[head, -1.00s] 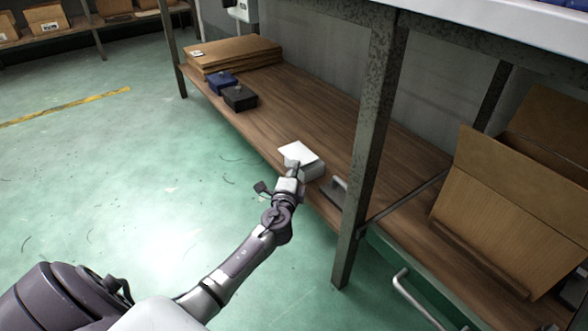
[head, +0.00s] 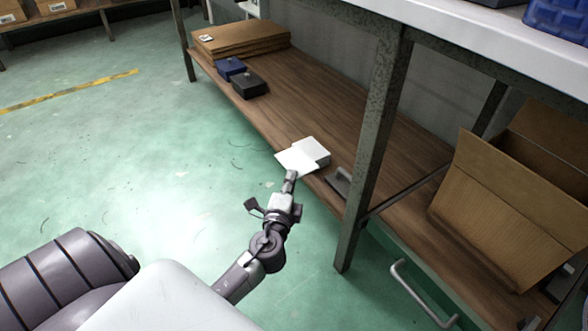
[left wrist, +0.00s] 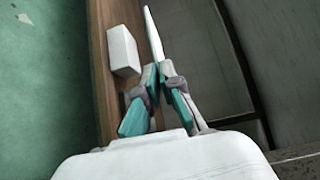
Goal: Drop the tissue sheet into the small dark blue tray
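My left gripper (head: 291,177) is shut on a white tissue sheet (head: 294,161). The sheet overlaps the front of a white box (head: 315,148) on the wooden shelf in the head view. The left wrist view shows the sheet edge-on (left wrist: 152,32) between the fingertips (left wrist: 158,68), apart from the white box (left wrist: 123,50). A dark blue, tray-like container (head: 558,20) stands on the white tabletop, cut off at the top right. A smaller dark blue box (head: 230,67) lies farther along the shelf. My right gripper is not in view.
A black box (head: 249,84) sits beside the small blue one, before stacked cardboard (head: 240,40). A metal table leg (head: 375,150) rises right of the white box. An open carton (head: 510,200) stands on the right. The middle of the shelf is clear.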

